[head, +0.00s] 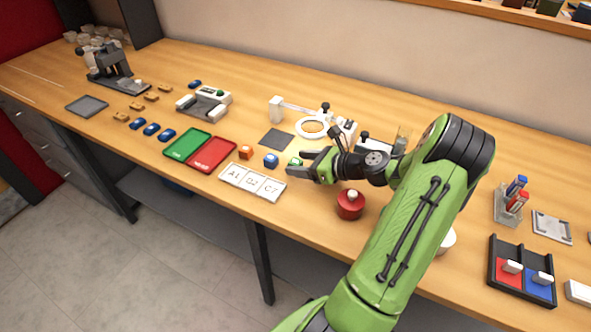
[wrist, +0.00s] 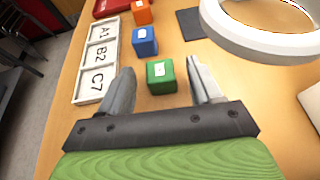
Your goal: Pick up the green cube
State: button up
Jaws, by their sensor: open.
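The green cube (wrist: 161,77) stands on the wooden table with a small white label on its top. In the wrist view it lies between and slightly ahead of the two fingertips of my gripper (wrist: 162,80), which is open and empty. In the head view the green cube (head: 296,161) is partly hidden by my gripper (head: 308,165). I cannot tell exactly how high my fingers are above the table.
A blue cube (wrist: 144,42) and an orange cube (wrist: 142,12) stand beyond the green one. A labelled A1, B2, C7 tray (wrist: 88,83) lies to the left. A white ring (wrist: 262,40) overhangs at right. A red round object (head: 350,205) stands near my gripper.

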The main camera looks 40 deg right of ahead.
jog(key=shift+x, duration=0.85)
jog(key=shift+s, duration=0.1)
jog(key=shift+c, duration=0.3)
jog(key=c, duration=1)
